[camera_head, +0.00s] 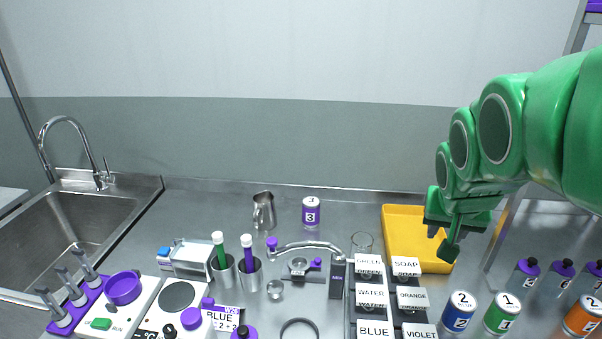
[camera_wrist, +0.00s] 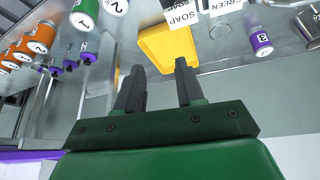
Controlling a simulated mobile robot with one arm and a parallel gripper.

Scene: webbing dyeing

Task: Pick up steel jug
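The steel jug (camera_head: 263,211) stands upright at the back of the steel counter, left of a purple can marked 3 (camera_head: 311,213). In the wrist view, a metal vessel cut off at the right edge looks like the same jug (camera_wrist: 311,26). My gripper (camera_head: 441,241) is above the yellow tray at the right, well away from the jug. In the wrist view my gripper (camera_wrist: 160,66) has its two dark fingers apart, with nothing between them.
The yellow tray (camera_head: 393,217) lies under my gripper. A curved metal arm fixture (camera_head: 310,246), a glass (camera_head: 362,243) and a labelled rack (camera_head: 380,286) stand between. Cups with coloured markers (camera_head: 250,275) are in front of the jug. A sink (camera_head: 80,225) is at left.

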